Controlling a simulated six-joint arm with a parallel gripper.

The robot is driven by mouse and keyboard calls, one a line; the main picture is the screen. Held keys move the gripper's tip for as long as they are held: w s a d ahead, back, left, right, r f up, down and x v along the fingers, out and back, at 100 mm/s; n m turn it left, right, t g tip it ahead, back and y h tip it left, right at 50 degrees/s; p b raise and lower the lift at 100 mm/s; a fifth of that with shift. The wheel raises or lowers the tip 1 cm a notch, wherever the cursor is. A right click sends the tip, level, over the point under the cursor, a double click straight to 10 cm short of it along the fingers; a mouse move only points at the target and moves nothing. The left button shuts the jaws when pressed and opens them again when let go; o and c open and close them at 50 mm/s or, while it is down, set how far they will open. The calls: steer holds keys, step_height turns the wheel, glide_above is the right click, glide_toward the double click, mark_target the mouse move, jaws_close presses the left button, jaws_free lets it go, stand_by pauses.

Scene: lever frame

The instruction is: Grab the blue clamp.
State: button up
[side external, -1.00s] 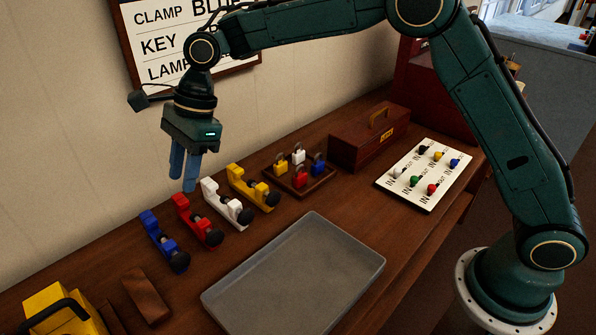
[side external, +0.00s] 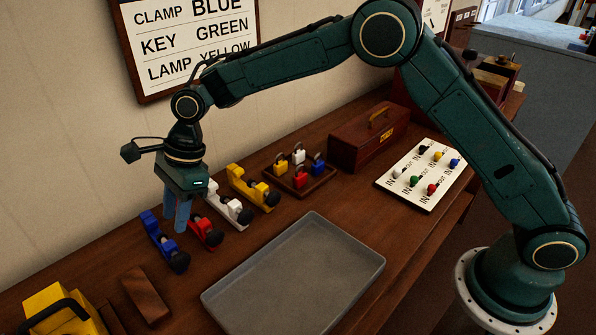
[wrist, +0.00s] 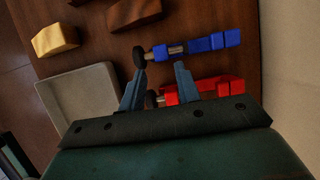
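The blue clamp (side external: 160,243) lies on the wooden bench at the left end of a row of clamps. It also shows in the wrist view (wrist: 205,44), with its dark knob and screw just beyond my fingertips. My gripper (side external: 175,225) points down over the gap between the blue clamp and the red clamp (side external: 212,238), hiding part of the red one. In the wrist view my gripper (wrist: 160,66) has its two fingers spread, with nothing held between them. The fingers look above the clamps; exact height is hard to tell.
White (side external: 236,213) and yellow (side external: 254,190) clamps stand to the right. A grey tray (side external: 295,275) lies in front. A brown block (side external: 146,294) and a yellow object (side external: 60,310) are at the left. A sign (side external: 190,40) on the wall reads CLAMP BLUE.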

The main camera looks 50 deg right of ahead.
mark_target(171, 242)
steer(key=shift+a+f, duration=0.15)
steer(key=shift+f, duration=0.35)
steer(key=shift+f, duration=0.1)
steer(key=shift+x, duration=2.5)
steer(key=shift+w, duration=0.15)
jaws_close()
